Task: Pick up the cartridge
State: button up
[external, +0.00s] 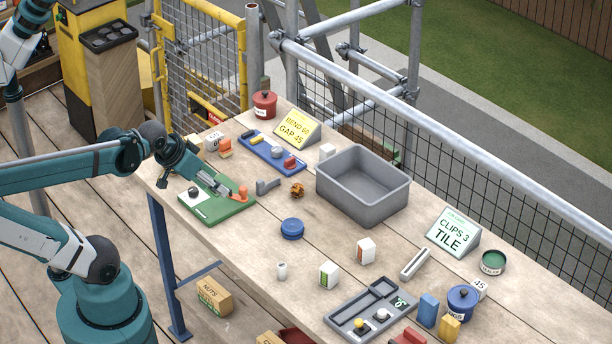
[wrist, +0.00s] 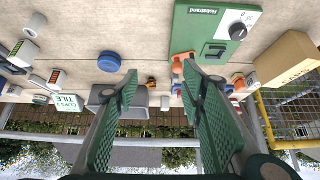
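No item is clearly marked as the cartridge. Candidates are a small white cylinder (external: 282,270), a white block with a green label (external: 329,274) and a white block with a red label (external: 366,250), all standing on the table. In the wrist view the cylinder (wrist: 35,25), the green-labelled block (wrist: 22,53) and the red-labelled block (wrist: 52,79) are at the left. My gripper (external: 212,183) is over the green device (external: 217,204) at the table's left end, well away from them. In the wrist view its fingers (wrist: 162,73) are apart with nothing held between.
Orange parts (external: 243,192) stand on the green device's edge, close to my gripper. A grey bin (external: 363,211), a blue tray (external: 273,152), a blue round lid (external: 292,228) and a grey compartment tray (external: 344,322) occupy the table. Railing (external: 450,150) runs along the far side.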

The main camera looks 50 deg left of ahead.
dwell(0.7)
jog(key=m+g+p, duration=0.7)
jog(key=m+p, duration=0.8)
jog(key=m, duration=0.1)
send_over(329, 268)
jog(key=a, duration=0.1)
notch_tip(329, 268, down, 5)
jog(key=shift+w+r, duration=0.1)
jog(key=shift+d+f, duration=0.45)
jog(key=shift+d, duration=0.1)
jog(key=shift+s+f, duration=0.1)
jog(key=shift+s, duration=0.1)
jog(key=shift+f, duration=1.2)
